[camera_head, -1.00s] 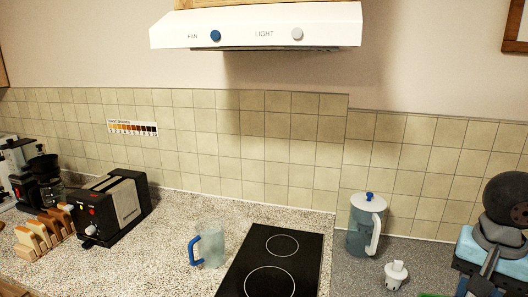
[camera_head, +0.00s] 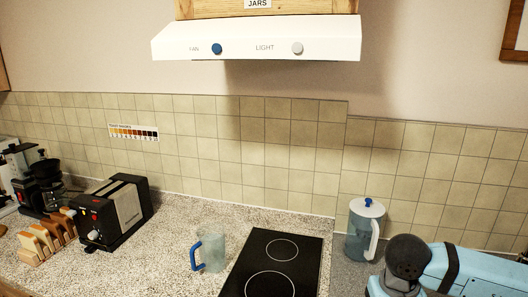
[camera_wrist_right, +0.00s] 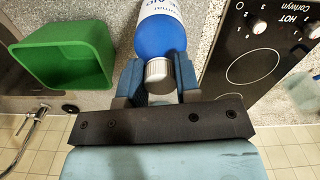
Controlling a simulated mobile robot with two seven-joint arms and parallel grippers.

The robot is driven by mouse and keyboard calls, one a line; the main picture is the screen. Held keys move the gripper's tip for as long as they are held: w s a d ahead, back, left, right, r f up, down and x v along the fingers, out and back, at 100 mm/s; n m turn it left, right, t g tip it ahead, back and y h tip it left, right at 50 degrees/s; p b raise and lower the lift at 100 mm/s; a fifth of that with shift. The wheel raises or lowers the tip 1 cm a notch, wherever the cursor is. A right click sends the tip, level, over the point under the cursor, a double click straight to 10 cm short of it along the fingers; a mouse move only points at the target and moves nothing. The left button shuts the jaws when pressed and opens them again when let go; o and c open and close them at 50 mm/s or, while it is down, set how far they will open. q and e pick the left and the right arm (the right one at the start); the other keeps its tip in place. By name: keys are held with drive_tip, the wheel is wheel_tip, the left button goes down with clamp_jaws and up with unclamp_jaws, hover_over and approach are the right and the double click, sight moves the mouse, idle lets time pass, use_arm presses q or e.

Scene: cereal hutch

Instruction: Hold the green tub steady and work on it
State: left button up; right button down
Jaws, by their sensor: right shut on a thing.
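The green tub (camera_wrist_right: 68,52) is in the right wrist view at upper left. It is open and looks empty, and stands apart from my right gripper. The bottle's far end runs out of the top of the picture. The tub does not show in the head view now; my right arm fills the lower right there. My left gripper is in neither view.
A cooktop (camera_head: 272,262) lies in the counter, with a clear jug (camera_head: 211,252) to its left and a lidded pitcher (camera_head: 364,228) to its right. A toaster (camera_head: 113,212) and toast rack (camera_head: 46,238) stand left. A tap (camera_wrist_right: 28,135) is below the tub in the wrist view.

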drive_tip(key=a+f, duration=0.1)
drive_tip(key=a+f+n, duration=0.1)
drive_tip(key=shift+w+f, duration=0.2)
drive_tip(key=shift+f, duration=0.1)
drive_tip(key=shift+d, duration=0.1)
